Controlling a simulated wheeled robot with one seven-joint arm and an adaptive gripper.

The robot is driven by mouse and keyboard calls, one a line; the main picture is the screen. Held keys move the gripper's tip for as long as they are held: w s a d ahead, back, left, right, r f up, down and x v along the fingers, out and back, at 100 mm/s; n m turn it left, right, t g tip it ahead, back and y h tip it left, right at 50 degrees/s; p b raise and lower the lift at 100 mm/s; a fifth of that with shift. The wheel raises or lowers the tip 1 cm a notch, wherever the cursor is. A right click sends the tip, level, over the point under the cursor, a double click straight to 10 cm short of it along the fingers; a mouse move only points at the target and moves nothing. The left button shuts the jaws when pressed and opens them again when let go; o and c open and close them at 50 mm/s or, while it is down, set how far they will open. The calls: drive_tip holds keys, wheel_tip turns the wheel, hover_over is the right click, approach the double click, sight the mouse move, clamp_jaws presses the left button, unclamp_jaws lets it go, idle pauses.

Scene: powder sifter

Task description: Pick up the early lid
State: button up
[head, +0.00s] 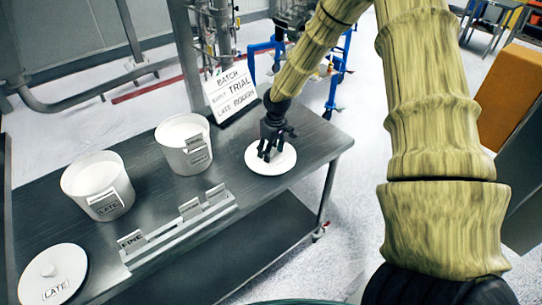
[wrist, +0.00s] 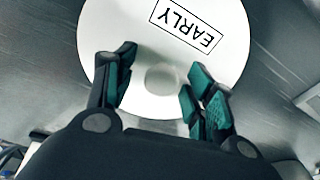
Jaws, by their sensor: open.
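The early lid (head: 283,167) is a white round disc lying flat on the right part of the metal table in the head view. In the wrist view the lid (wrist: 215,62) shows its "EARLY" label and a round knob (wrist: 162,78) near its middle. My gripper (head: 272,150) is over the lid, pointing down. In the wrist view my gripper (wrist: 158,95) is open, with one finger on each side of the knob and gaps visible between. I cannot tell whether the fingers touch the lid.
Two white tubs, one labelled LATE (head: 98,186) and one further back (head: 184,143), stand left on the table (head: 190,245). The late lid (head: 52,272) lies front left. A rack with tags (head: 180,228) runs along the front. A batch sign (head: 231,95) stands behind.

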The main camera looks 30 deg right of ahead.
drive_tip(key=c, duration=1.1)
drive_tip(key=shift+r, duration=0.1)
